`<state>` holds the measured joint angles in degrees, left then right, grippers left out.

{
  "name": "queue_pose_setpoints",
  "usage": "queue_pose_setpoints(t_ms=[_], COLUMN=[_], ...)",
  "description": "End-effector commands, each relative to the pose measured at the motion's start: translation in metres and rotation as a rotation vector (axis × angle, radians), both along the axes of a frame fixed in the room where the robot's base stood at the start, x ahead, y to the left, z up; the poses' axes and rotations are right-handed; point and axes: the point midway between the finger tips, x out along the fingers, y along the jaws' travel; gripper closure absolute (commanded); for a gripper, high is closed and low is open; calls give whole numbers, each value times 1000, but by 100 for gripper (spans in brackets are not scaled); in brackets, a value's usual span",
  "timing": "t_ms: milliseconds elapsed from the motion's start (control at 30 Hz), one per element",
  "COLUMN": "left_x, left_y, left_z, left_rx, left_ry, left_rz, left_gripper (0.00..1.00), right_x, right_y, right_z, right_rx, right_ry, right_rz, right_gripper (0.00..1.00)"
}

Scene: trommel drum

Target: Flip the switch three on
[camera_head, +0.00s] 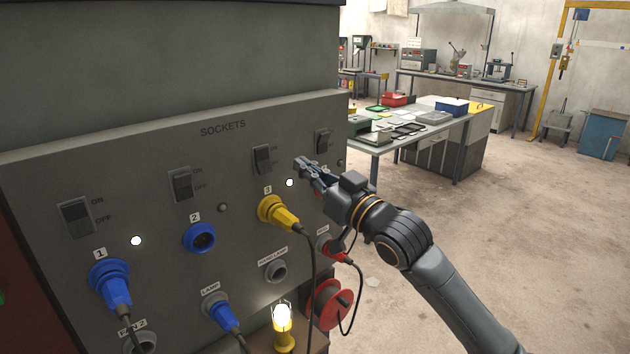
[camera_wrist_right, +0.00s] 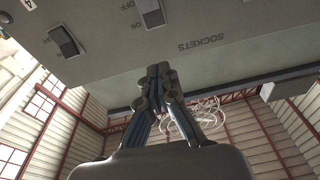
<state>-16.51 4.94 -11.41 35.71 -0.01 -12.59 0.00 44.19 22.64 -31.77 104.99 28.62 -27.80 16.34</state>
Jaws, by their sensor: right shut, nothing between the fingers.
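Switch three (camera_head: 263,160) is a dark rocker in a grey plate marked ON and OFF, above the yellow socket labelled 3 (camera_head: 270,208). I cannot tell for sure which way its rocker is tipped. The round indicator (camera_head: 289,182) near it glows white. My right gripper (camera_head: 300,164) is shut and empty, just right of switch three, apart from its rocker. In the right wrist view the shut fingertips (camera_wrist_right: 160,70) point toward the upside-down panel, with switch three (camera_wrist_right: 152,12) beyond them. My left gripper is not in view.
Switch one (camera_head: 76,216), switch two (camera_head: 181,184) and switch four (camera_head: 323,141) share the panel (camera_head: 130,160). Plugs and cables hang below. A lit yellow lamp (camera_head: 283,340) and a red cable reel (camera_head: 330,303) stand low. Open floor lies right.

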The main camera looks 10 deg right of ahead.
Motion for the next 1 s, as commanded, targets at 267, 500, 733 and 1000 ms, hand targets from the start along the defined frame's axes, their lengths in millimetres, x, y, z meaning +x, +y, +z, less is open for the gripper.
queue_pose_setpoints(t_ms=[267,500,733,1000], left_x=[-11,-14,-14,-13], left_y=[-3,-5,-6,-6], left_z=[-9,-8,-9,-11], left_rx=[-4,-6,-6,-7], left_ry=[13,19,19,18], left_rz=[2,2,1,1], left_gripper=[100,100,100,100], right_x=[-17,-18,0,45], right_y=[-13,-13,-23,-74], right_z=[0,0,-33,-210], right_rx=[0,1,-1,-52], right_ry=[0,1,52,297], right_rz=[1,0,-38,-211], right_gripper=[100,100,100,100])
